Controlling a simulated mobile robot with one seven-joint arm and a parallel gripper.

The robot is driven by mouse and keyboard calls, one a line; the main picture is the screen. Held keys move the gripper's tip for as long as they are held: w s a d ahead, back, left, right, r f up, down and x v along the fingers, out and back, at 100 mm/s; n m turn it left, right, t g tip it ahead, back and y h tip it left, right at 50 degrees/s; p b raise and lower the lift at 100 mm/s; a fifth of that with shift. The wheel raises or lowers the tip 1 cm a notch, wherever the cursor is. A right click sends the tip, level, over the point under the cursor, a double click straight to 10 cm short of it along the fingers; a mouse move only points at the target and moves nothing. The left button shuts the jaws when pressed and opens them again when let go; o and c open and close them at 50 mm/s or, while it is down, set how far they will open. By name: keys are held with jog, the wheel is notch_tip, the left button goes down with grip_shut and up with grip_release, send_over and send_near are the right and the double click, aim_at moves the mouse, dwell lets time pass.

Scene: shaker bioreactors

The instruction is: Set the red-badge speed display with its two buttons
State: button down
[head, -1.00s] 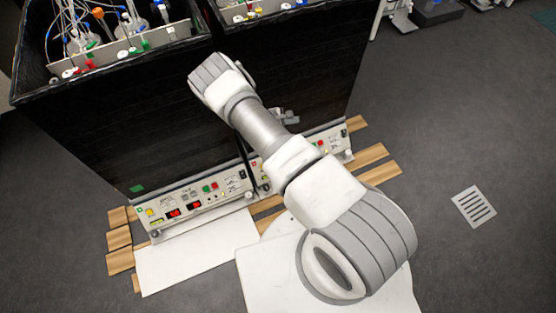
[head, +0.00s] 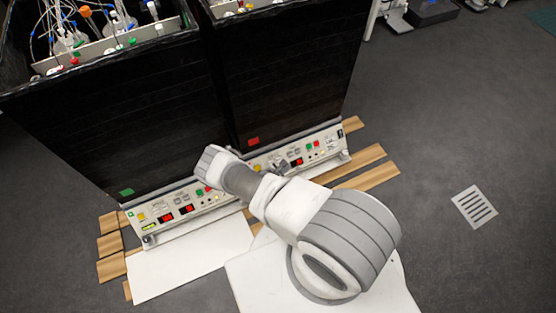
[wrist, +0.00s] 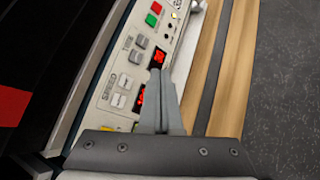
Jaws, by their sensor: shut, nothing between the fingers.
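The red badge (head: 253,141) is on the right black cabinet; it also shows in the wrist view (wrist: 14,92). The cabinet's pale control panel (head: 329,142) runs along its base. In the wrist view, the speed display (wrist: 140,99) glows red, partly hidden by my gripper; its digits are unreadable. Its two grey buttons (wrist: 121,91) sit beside it, near the SPEED label. My gripper (wrist: 161,75) is shut and empty, in front of the panel, its tips between the speed display and a second red display (wrist: 158,58). I cannot tell whether it touches the panel.
A second pair of grey buttons (wrist: 138,46) and green and red buttons (wrist: 152,18) are on the same panel. The left cabinet has a green badge (head: 126,192) and a similar panel (head: 215,201). Wooden slats (head: 366,158) lie below.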

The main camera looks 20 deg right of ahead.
aim_at(278, 162)
jog(key=w+f+b, duration=0.2)
jog(key=b, duration=0.1)
jog(key=w+f+b, duration=0.3)
jog(key=b, duration=0.1)
jog(key=shift+w+a, duration=0.1)
jog(key=shift+w, duration=0.2)
jog(key=shift+w+f+b, duration=0.3)
jog(key=shift+w+f, duration=0.15)
jog(key=shift+w, duration=0.05)
dwell(1.8)
jog(key=shift+w+f, duration=0.3)
jog(key=shift+w+a+f, duration=0.1)
jog(key=shift+w+f, duration=0.15)
jog(key=shift+f, duration=0.05)
dwell(0.7)
jog(key=shift+r, duration=0.15)
jog(key=shift+s+r+p, duration=0.45)
jog(key=shift+s+p, duration=0.1)
jog(key=shift+p, duration=0.25)
